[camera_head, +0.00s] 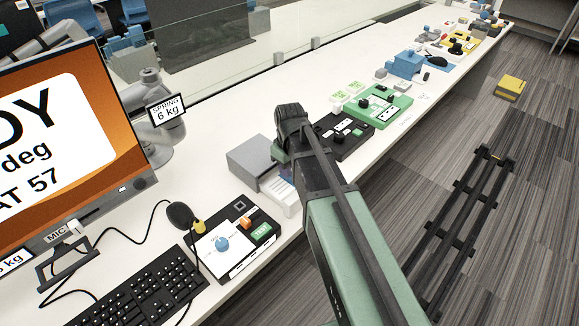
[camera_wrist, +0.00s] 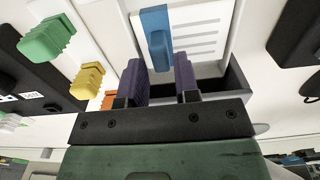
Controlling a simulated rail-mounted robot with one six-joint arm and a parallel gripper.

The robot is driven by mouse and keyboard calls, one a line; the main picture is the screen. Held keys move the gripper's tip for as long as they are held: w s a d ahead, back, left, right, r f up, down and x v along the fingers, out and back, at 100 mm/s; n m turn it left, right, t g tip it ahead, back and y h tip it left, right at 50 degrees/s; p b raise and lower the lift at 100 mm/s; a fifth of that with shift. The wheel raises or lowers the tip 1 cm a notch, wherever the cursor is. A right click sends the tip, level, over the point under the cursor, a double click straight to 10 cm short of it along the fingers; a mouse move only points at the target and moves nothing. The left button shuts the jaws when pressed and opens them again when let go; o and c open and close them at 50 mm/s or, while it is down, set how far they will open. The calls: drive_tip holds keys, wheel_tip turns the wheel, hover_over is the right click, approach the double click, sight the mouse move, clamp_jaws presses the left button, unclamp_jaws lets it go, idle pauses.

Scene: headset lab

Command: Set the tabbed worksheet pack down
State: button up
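The worksheet pack (camera_wrist: 205,32) is white with printed grey lines and a blue tab (camera_wrist: 156,22). In the wrist view my gripper (camera_wrist: 160,66) has its two dark purple fingers apart, one on each side of the tab's lower end, with gaps showing beside it. In the head view the white pack (camera_head: 281,194) lies at the table's front edge beside a grey box (camera_head: 250,157). My arm hides part of the pack there, and the fingertips are hard to make out.
A black panel (camera_head: 236,240) with a blue knob and a keyboard (camera_head: 140,293) lie to the left. A dark panel (camera_head: 343,133) and a green panel (camera_head: 380,105) stand beyond my arm. In the wrist view, green (camera_wrist: 47,40) and yellow (camera_wrist: 87,80) pieces are left of the fingers.

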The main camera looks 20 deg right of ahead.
wheel_tip(320, 180, up, 10)
drive_tip(key=p, duration=0.8)
drive_tip(key=s+a+m, duration=0.2)
drive_tip(key=s+m, duration=0.3)
drive_tip(key=s, duration=0.7)
drive_tip(key=shift+s+f+m, duration=0.35)
drive_tip(key=shift+s+m, duration=0.05)
